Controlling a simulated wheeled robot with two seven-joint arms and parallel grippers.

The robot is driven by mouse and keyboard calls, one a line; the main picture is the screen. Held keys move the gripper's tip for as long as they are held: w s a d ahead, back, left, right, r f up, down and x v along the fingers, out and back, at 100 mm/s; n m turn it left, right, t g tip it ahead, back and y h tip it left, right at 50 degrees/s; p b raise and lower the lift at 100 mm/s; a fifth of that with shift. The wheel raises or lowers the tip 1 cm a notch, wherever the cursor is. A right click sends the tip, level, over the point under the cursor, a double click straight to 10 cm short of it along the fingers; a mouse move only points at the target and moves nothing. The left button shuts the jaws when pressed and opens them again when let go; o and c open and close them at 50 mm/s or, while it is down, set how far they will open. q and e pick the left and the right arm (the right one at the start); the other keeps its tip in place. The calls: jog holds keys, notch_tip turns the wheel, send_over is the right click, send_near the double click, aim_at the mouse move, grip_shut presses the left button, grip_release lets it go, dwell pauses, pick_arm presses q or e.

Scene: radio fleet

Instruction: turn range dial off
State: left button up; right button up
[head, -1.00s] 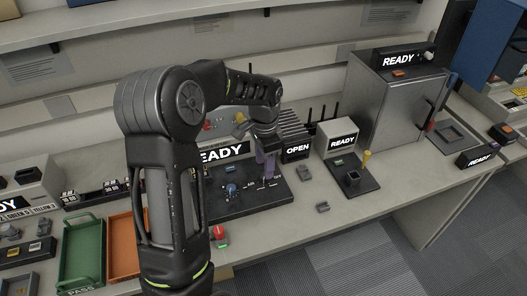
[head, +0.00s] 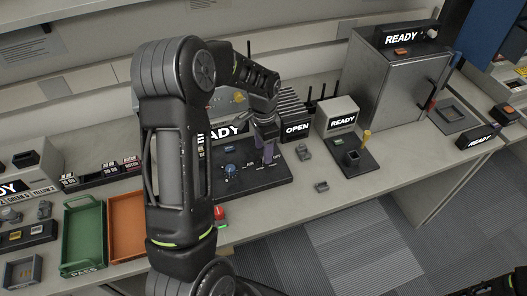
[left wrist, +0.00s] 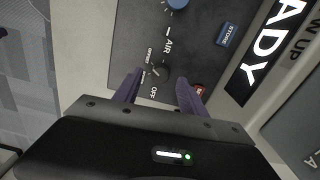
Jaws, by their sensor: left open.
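The range dial (left wrist: 157,72) is a small black knob on a dark panel (left wrist: 130,35) in the left wrist view. AIR and OFF labels and smaller print surround it; its exact pointer setting is hard to read. My left gripper (left wrist: 160,78) has two purple fingers, open, one on each side of the dial. I cannot tell whether they touch it. In the head view, the left gripper (head: 268,153) points down at the right part of the panel (head: 220,198) and hides the dial. My right gripper is not seen.
A blue knob (head: 230,172) sits left on the panel, with a READY display behind. An OPEN display (head: 297,129) and a READY box (head: 338,117) stand to the right. Green (head: 84,238) and orange (head: 127,226) trays lie left. Small grey fixtures occupy the bench right of the panel.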

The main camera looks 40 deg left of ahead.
pick_arm(q)
jog(key=shift+f, duration=1.3)
grip_shut()
